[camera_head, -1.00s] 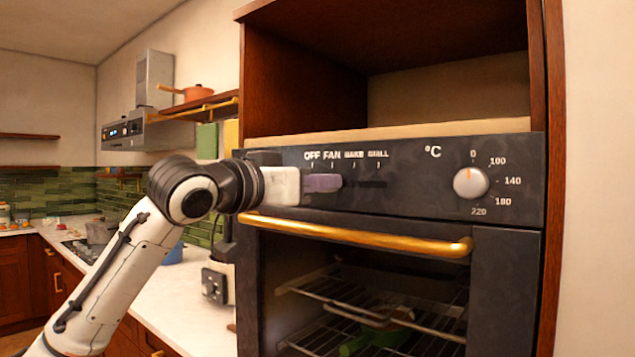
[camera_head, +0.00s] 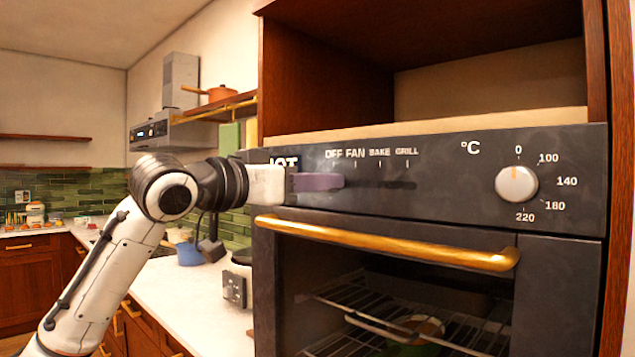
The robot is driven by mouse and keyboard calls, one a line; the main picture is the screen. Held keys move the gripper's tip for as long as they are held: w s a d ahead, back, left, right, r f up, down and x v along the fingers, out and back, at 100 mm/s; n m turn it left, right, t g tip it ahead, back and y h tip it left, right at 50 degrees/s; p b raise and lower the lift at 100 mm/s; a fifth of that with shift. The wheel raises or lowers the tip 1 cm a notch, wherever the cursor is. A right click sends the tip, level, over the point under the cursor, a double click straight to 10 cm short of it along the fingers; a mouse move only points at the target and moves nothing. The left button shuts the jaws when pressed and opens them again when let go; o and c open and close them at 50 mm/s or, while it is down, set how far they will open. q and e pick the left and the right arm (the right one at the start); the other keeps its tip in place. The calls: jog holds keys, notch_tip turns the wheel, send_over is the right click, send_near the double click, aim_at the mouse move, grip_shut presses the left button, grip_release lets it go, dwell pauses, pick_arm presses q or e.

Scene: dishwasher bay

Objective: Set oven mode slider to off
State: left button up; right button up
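The oven's dark control panel (camera_head: 450,172) has a mode scale marked OFF, FAN, BAKE and GRILL, with a dark horizontal slot (camera_head: 385,184) below the labels. My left gripper (camera_head: 340,181) reaches in from the left, its purple fingers lying along the panel at slot height. The fingertips end below the space between OFF and FAN. The slider knob is not distinct; it seems hidden at or behind the fingers, so I cannot tell its exact position or whether it is gripped. Whether the fingers are open or shut does not show. My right gripper is out of view.
A gold oven handle (camera_head: 390,243) runs just below the panel. The temperature knob (camera_head: 516,184) sits at right, its mark pointing up near 0. An empty wooden niche (camera_head: 490,85) is above. A white counter (camera_head: 190,310) extends at left, with a blue pot (camera_head: 189,254) on it.

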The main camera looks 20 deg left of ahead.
pick_arm(q)
jog(key=shift+s+d, duration=0.1)
jog(key=shift+d, duration=0.05)
jog(key=shift+s, duration=0.25)
jog(key=b+v, duration=0.2)
jog(key=v, duration=0.7)
jog(key=shift+s+a, duration=0.25)
jog(key=shift+s, duration=0.05)
